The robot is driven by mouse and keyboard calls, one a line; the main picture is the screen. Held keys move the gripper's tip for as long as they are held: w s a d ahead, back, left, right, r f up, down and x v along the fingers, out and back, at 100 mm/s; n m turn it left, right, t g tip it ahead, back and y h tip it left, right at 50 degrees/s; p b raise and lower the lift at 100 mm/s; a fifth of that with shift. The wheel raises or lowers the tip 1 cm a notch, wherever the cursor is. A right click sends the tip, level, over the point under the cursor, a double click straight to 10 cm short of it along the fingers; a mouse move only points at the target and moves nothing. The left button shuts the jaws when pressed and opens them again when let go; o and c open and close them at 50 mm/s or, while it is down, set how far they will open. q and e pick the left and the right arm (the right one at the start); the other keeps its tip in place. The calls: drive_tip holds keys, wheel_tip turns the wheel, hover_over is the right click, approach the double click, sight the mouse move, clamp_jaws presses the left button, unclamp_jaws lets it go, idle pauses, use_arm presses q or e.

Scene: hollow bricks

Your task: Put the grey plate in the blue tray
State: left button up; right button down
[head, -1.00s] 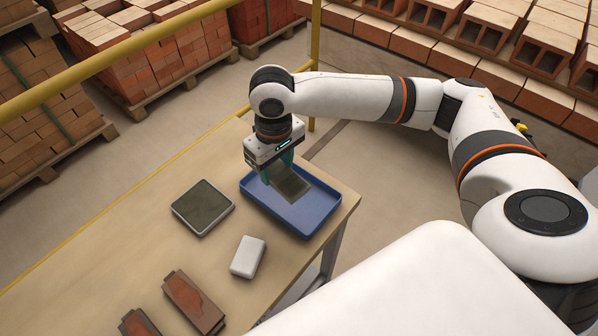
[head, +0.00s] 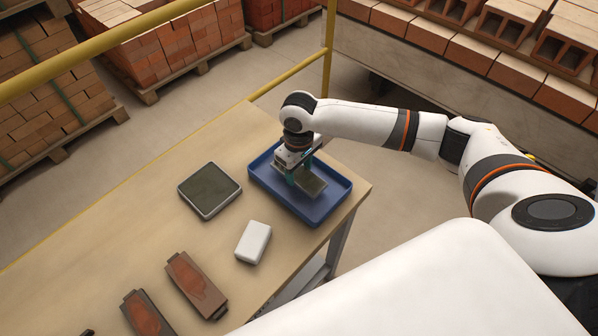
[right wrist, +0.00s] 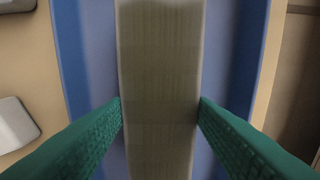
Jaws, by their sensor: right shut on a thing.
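A flat olive-grey plate (head: 313,186) is held by my right gripper (head: 301,177) over the blue tray (head: 283,204), inside its rim as seen from the head. I cannot tell whether the plate touches the tray floor. In the right wrist view the plate (right wrist: 160,75) runs lengthwise between the two green fingers (right wrist: 160,103), which are shut on its long edges. The tray (right wrist: 75,60) shows on both sides beneath it. Part of the plate is hidden by the gripper in the head view. My left gripper is not in view.
Left of the tray on the table (head: 130,232) lie a dark panel with a light frame (head: 209,191) and a white block (head: 253,242). Reddish-brown pieces (head: 197,285) lie near the front. A yellow rail (head: 290,73) stands behind the table.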

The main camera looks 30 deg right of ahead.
sight(299, 174)
drive_tip(key=shift+f, duration=0.9)
drive_tip(key=shift+f, duration=0.1)
drive_tip(key=c, duration=0.6)
unclamp_jaws()
wheel_tip(299, 174, up, 12)
drive_tip(key=shift+r+b, duration=0.1)
drive_tip(key=shift+b, duration=0.25)
drive_tip(key=shift+s, duration=0.15)
